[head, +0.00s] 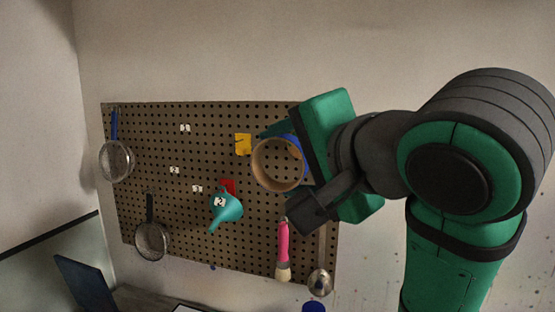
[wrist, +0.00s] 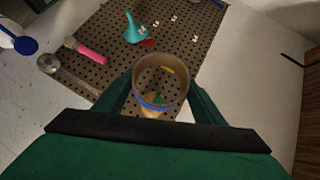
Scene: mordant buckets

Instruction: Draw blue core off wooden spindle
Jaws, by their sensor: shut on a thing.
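My gripper (head: 284,166) is shut on a short, hollow core (head: 259,177), its fingers on opposite sides. The core has a tan-brown rim and wall with blue at its edge. It is held in front of the pegboard, with its open end showing in the head view. In the wrist view the core (wrist: 141,82) sits between the fingers of my gripper (wrist: 160,96), with a blue band at its near edge. Board and small yellow and green patches show through its opening.
The pegboard (head: 165,150) holds two strainers (head: 116,161) (head: 152,240), a teal funnel (head: 227,207), a yellow piece (head: 243,144), a pink-handled brush (head: 283,245) and a ladle (head: 320,281). The brush and ladle hang below my gripper. Bare wall lies above the board.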

